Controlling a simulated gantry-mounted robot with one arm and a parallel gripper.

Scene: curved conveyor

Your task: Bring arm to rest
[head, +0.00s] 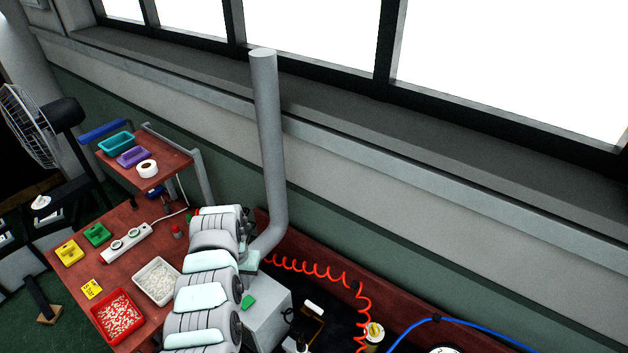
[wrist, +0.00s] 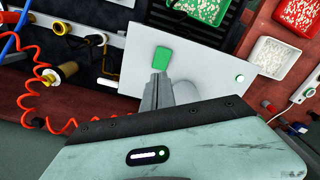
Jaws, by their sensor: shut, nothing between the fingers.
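My gripper (wrist: 158,78) shows in the wrist view as narrow grey fingers held together, with nothing between them. Behind the fingertips lies a white machine box (wrist: 205,58) with a small green block (wrist: 163,60) on its top. I cannot tell from this view how far the fingertips are from the block. In the head view my jointed white and grey arm (head: 200,295) stands beside the same box (head: 266,325). The fingers cannot be made out there.
A red bin (head: 118,318) and a white bin (head: 157,281) of small parts stand on the red-brown table left of my arm. A grey pipe (head: 266,150) rises behind the arm. A coiled orange hose (head: 310,268) runs on the right.

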